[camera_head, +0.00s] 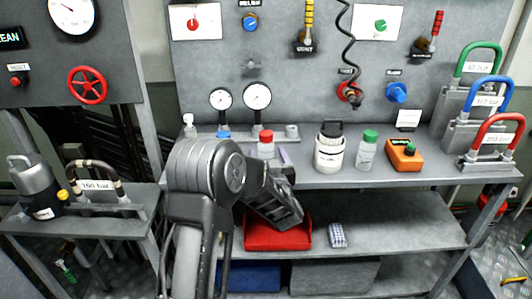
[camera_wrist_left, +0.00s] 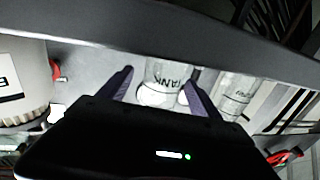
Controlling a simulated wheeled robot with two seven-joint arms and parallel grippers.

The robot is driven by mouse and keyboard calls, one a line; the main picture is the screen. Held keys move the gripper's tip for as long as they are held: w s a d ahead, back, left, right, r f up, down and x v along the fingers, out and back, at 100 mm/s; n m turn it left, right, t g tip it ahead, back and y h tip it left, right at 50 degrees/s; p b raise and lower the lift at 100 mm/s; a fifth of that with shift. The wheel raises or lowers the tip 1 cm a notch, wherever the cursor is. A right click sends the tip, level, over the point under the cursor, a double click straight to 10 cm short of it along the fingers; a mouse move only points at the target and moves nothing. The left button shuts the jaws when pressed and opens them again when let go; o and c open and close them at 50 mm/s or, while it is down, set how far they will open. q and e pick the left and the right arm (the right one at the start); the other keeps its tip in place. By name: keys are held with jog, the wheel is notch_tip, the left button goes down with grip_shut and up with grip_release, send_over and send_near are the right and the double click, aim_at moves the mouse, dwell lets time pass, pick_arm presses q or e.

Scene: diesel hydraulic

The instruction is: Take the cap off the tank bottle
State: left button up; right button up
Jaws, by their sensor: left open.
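The fingers are apart and I see no clear contact with the bottle. The tank bottle's cap cannot be made out in the wrist view. My right gripper is not in view.
To the right stand a white container (camera_head: 329,155), a green-capped bottle (camera_head: 367,153) and an orange box (camera_head: 404,157). Two gauges (camera_head: 257,96) are behind.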

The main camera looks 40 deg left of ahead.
aim_at(264, 148)
pick_arm(q)
jog(key=x, duration=0.4)
jog(key=shift+s+f+p, duration=0.1)
jog(key=shift+p, duration=0.25)
jog(key=shift+c, duration=0.2)
jog(key=c, duration=1.5)
jog(key=shift+o, duration=0.2)
notch_tip(264, 148, up, 10)
